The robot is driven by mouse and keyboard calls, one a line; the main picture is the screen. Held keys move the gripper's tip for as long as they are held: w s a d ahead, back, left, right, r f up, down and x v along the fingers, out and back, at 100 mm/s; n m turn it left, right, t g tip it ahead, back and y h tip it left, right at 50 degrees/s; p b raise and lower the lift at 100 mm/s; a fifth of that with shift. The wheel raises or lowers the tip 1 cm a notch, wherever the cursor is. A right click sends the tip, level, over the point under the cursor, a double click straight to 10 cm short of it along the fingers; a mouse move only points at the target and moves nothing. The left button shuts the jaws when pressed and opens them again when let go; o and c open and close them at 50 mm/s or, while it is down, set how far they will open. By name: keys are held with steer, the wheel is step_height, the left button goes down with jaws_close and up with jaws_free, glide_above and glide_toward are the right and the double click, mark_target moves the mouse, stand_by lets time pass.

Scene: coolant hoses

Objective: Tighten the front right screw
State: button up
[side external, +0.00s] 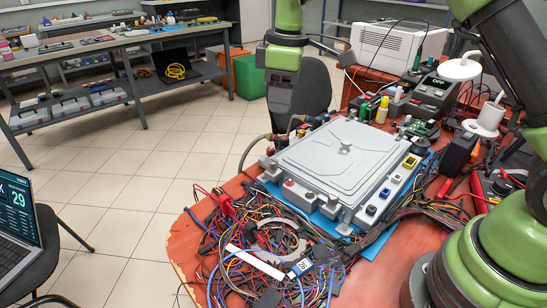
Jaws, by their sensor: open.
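A grey flat-lidded unit (345,155) with connectors along its edges sits on a blue mat (268,186) on the red-brown workbench. Small grey tabs show at its lower edge, but individual screws are too small to make out, so I cannot pick out the front right screw. My gripper (283,130) points down at the unit's far left corner, near the connectors there. It looks open with nothing held. Its fingertips are small and dark, and I cannot tell whether they touch anything.
Tangled cables (265,235) crowd the bench's near left, with a white strip (255,262) across them. A white printer-like box (395,45) and a black device (433,92) stand behind. A chair (312,85) stands beyond the bench.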

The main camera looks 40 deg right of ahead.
steer(key=n+g, duration=0.1)
steer(key=n, duration=0.1)
glide_toward(274, 161)
step_height(274, 161, down, 9)
steer(key=shift+w+a+f, duration=0.1)
steer(key=shift+a+f, duration=0.05)
